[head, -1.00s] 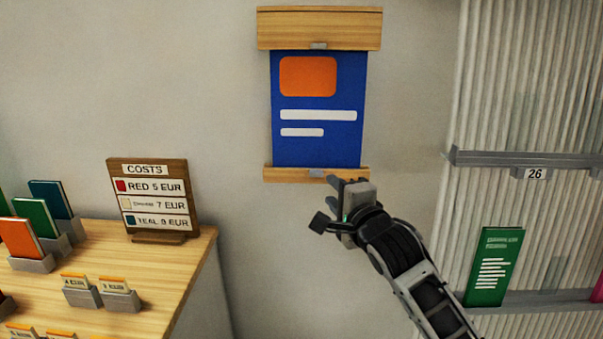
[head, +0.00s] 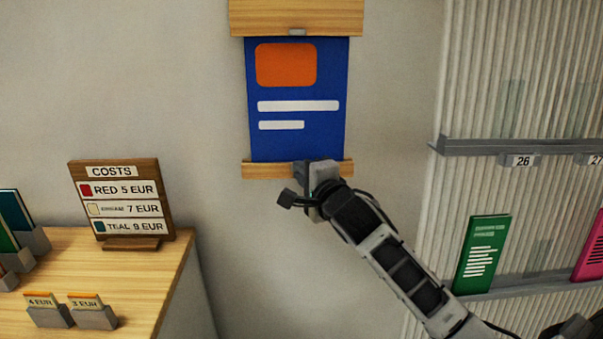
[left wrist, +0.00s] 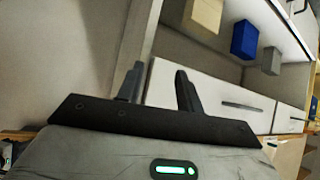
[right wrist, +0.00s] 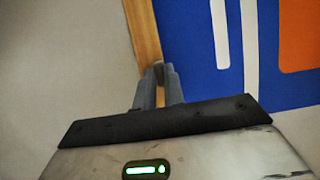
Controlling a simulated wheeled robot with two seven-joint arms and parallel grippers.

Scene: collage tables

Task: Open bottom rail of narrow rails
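A blue poster (head: 297,145) with an orange block and white bars hangs on the wall between a wooden top rail (head: 330,15) and a narrow wooden bottom rail (head: 262,170). The bottom rail also shows in the right wrist view (right wrist: 143,30). My right gripper (head: 302,172) is at the middle of the bottom rail. In the right wrist view its fingers (right wrist: 159,75) are drawn close together, one on each side of the rail's small grey tab (right wrist: 158,66), and appear shut on it. My left gripper (left wrist: 158,80) is open and empty in the left wrist view.
A wooden table (head: 150,285) at left bears a costs sign (head: 120,200) and small card holders (head: 95,317). A ribbed panel with grey shelves (head: 480,147) at right holds a green booklet (head: 482,252) and a pink one (head: 592,250). The wall below the poster is bare.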

